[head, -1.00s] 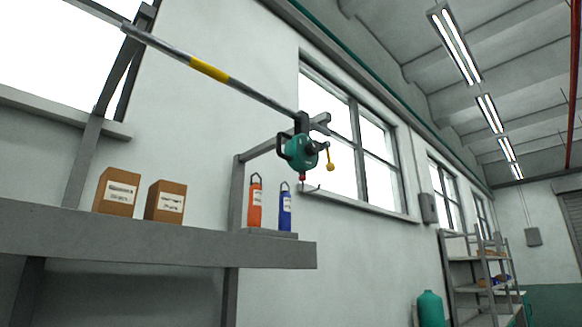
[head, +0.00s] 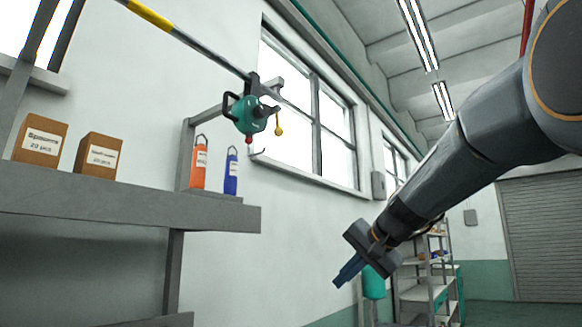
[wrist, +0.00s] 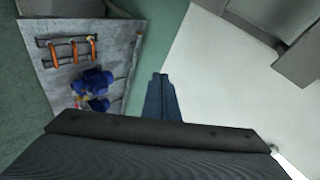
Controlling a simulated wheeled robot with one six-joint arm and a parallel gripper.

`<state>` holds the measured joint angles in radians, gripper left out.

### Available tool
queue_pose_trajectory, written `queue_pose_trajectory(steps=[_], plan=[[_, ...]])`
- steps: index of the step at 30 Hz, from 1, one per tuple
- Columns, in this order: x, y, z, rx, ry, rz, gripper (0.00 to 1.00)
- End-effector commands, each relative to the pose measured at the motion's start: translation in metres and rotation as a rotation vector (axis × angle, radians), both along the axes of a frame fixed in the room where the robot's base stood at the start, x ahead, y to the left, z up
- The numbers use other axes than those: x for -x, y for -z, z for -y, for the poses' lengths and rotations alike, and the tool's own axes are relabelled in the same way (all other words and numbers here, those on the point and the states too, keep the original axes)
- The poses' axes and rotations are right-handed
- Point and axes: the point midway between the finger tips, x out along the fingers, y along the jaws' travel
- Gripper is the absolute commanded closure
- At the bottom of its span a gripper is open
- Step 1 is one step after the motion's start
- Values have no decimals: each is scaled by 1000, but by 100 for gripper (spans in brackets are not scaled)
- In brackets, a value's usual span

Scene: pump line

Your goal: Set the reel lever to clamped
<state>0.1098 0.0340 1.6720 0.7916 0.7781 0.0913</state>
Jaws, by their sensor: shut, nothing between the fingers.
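The teal reel (head: 246,115) hangs from a grey bracket below the striped bar, above the shelf, in the head view. A small yellow lever (head: 279,124) with a round end hangs down at its right side; it seems to be the reel lever. A red knob (head: 249,140) is under the reel. My gripper (head: 338,283) is lower right of the reel, well apart from it, pointing down and left. Its blue fingers are shut and empty; they also show in the wrist view (wrist: 160,78). The reel is not in the wrist view.
The grey shelf (head: 120,205) at left holds two cardboard boxes (head: 98,154), an orange bottle (head: 199,167) and a blue bottle (head: 231,174). The wrist view shows a grey surface (wrist: 55,85) with orange loops and blue items. Open air lies between gripper and reel.

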Motion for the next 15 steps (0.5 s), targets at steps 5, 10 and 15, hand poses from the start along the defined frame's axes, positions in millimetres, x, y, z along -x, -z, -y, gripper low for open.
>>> queue_pose_trajectory(steps=[5, 10, 15], plan=[[-9, -194, -16, -246, -40, 246, 100], [25, -322, -31, -393, -128, 411, 100], [52, -378, -39, -454, -185, 487, 100]])
